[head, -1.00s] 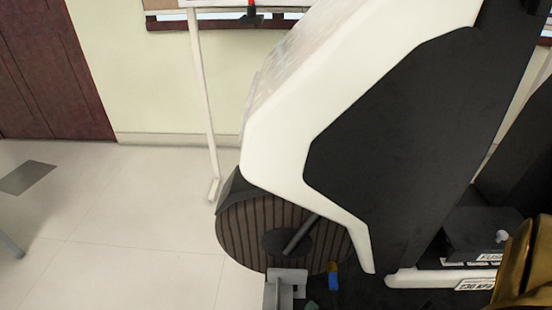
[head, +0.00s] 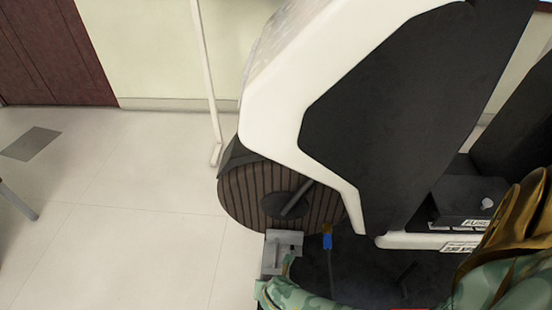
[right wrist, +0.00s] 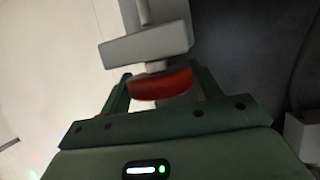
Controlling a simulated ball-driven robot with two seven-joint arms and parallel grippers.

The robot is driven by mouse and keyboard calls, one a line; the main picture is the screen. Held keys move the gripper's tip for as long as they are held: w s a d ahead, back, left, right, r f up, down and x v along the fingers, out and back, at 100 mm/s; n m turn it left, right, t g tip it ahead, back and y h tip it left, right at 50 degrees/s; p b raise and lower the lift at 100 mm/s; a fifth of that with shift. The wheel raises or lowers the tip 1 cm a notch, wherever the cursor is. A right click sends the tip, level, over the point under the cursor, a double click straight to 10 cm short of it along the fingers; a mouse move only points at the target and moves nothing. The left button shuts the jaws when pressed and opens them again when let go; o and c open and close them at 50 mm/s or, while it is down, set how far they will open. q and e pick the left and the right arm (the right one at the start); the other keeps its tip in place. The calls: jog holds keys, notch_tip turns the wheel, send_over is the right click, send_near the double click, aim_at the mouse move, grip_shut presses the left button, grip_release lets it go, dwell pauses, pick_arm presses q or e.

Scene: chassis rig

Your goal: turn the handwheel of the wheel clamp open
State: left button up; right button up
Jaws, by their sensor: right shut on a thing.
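The wheel clamp (head: 284,244) is a light grey metal block at the bottom centre of the head view, just below the dark ribbed wheel (head: 245,195). In the right wrist view the grey clamp (right wrist: 148,45) reaches in from the top, with the red handwheel (right wrist: 162,85) at its near end. My right gripper (right wrist: 162,80) has its green fingers on both sides of the handwheel and is shut on it. In the head view my camouflage-green right gripper (head: 276,282) is at the clamp's near side, and I cannot make out the handwheel there. My left gripper is not in view.
A large white and black chassis body (head: 390,120) rises above and right of the wheel. A blue-tipped part (head: 327,241) with a cable lies right of the clamp. A dark box (head: 475,200) stands at the right. The pale floor at left (head: 110,200) is mostly clear.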

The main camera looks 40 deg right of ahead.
jog(key=shift+a+g+h, duration=0.2)
jog(key=shift+g+h, duration=0.4)
jog(key=shift+g, duration=0.1)
jog(key=shift+f+n+g+h, duration=0.1)
jog(key=shift+n+g+h, duration=0.3)
jog(key=shift+g+h, duration=0.2)
jog(key=shift+g+h+b, duration=0.3)
jog(key=shift+b, duration=0.1)
jog(key=shift+w+f+n+g+h+b, duration=0.1)
jog(key=shift+n+g+h+b, duration=0.4)
jog(key=shift+g+h+b, duration=0.55)
jog(key=shift+g+h, duration=0.45)
jog(key=shift+h, duration=0.1)
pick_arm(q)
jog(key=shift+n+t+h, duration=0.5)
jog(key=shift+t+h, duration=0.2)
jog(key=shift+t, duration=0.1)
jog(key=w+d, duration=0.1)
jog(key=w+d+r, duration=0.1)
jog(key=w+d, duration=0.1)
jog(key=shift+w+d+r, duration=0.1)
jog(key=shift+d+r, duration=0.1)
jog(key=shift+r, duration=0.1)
pick_arm(e)
jog(key=shift+g+h, duration=0.3)
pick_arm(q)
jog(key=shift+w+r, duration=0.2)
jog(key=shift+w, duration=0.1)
